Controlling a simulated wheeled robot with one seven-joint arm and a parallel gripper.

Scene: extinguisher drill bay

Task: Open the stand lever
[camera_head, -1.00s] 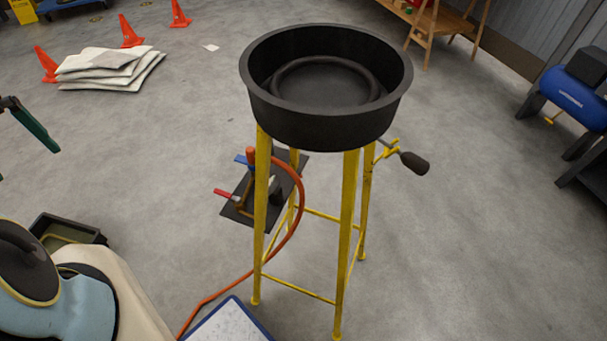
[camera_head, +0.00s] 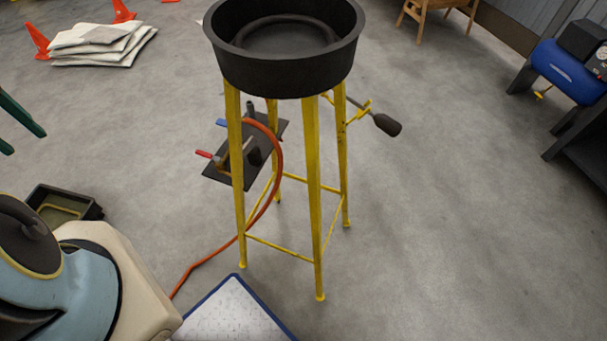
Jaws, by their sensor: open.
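The stand (camera_head: 314,190) is a tall yellow four-legged frame bearing a round black pan (camera_head: 280,72). The stand lever (camera_head: 386,125), a thin grey rod with a dark grip, sticks out to the right from a yellow bracket under the pan. It slopes downward to the grip. My gripper (camera_head: 29,143) is at the far left edge, where two green fingers show spread apart and empty. It is well away from the lever, with the stand between them. The rest of my gripper is cut off by the frame.
A dark plate (camera_head: 216,176) with red and blue handles sits behind the stand's left legs. An orange hose (camera_head: 205,258) runs from it to the floor. A blue-edged white panel (camera_head: 235,312) lies in front. Floor right of the stand is clear, up to a blue tank (camera_head: 572,80).

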